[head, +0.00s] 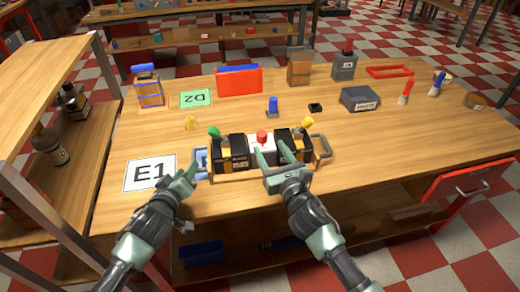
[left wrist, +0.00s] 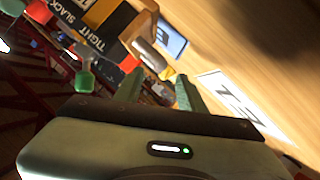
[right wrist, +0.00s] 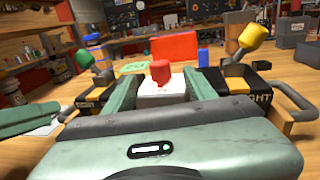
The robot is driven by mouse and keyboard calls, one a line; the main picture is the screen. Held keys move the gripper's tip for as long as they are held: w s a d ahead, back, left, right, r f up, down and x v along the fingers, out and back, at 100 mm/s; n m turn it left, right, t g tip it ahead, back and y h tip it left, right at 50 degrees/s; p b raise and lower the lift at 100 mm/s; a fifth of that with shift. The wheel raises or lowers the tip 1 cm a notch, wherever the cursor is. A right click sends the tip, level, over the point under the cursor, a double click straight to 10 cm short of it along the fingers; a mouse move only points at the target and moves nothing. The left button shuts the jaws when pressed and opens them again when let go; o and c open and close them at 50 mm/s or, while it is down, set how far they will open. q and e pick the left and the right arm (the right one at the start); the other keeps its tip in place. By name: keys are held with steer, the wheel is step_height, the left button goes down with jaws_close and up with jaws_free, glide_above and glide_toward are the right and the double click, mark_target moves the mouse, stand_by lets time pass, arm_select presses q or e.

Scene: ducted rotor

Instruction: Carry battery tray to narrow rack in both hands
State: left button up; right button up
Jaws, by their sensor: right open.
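The battery tray (head: 234,174) stands on the table, with black and yellow strapped blocks inside, a white block with a red knob (head: 262,137) between them, and green and yellow knobs at its ends. Metal handles are at its left and right (head: 323,148) ends. My left gripper (head: 190,173) is at the left handle (left wrist: 150,58); its fingers stand partly apart, and I cannot tell if they grip it. My right gripper (head: 272,156) is open over the tray's front middle, with the white block (right wrist: 163,90) beyond its fingers, left of the right handle (right wrist: 290,100).
A white E1 card (head: 150,173) and a green D2 card (head: 197,98) lie on the table. A wooden shelf (head: 45,95) is at left. The table's right front is clear.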

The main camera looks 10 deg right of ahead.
mark_target(194, 157)
arm_select(q)
steer(key=shift+x, duration=3.95)
arm_select(e)
steer(key=shift+w+a, duration=0.25)
steer(key=shift+w, duration=1.05)
steer(key=shift+w+a, duration=0.25)
steer(key=shift+w, duration=1)
steer(key=shift+w+a, duration=0.25)
steer(key=shift+w, duration=1.05)
arm_select(q)
steer(key=shift+s, duration=0.1)
steer(key=c, duration=0.7)
arm_select(e)
steer(key=c, duration=0.7)
arm_select(q)
jaws_close()
arm_select(e)
jaws_close()
arm_select(q)
steer(key=shift+r, duration=0.25)
arm_select(e)
steer(key=shift+r, duration=0.2)
